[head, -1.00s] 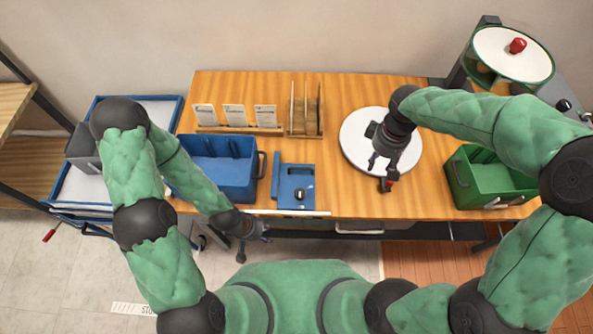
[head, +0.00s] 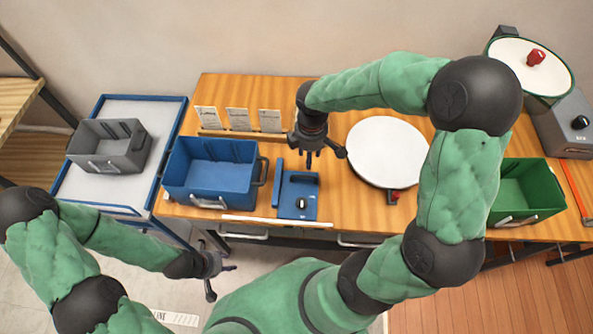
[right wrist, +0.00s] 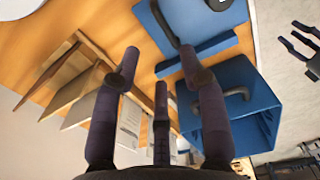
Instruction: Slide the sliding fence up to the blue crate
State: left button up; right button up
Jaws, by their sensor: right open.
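The narrow blue bar that looks like the sliding fence (head: 277,183) lies on the table between the blue crate (head: 212,176) and a blue plate with a black knob (head: 300,190). A gap separates it from the crate. In the right wrist view the fence (right wrist: 198,54) shows beyond my fingers, near the crate (right wrist: 240,112). My right gripper (head: 318,152) is open and empty, above and behind the blue plate, not touching the fence. My left gripper (head: 221,282) is open and empty, low in front of the table.
A white round plate (head: 387,152) lies right of my right gripper. A card stand (head: 238,121) is at the back, and a wooden divider rack (right wrist: 75,65) shows in the right wrist view. A grey crate (head: 110,147) stands left, a green crate (head: 526,194) right.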

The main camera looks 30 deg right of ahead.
jog(key=b, duration=0.2)
send_over(308, 172)
jog(key=s+a, duration=0.2)
jog(key=s, duration=0.1)
notch_tip(308, 172, down, 10)
jog(key=shift+w+d+f, duration=0.1)
jog(key=shift+d+f, duration=0.05)
jog(key=shift+f, duration=0.05)
grip_shut()
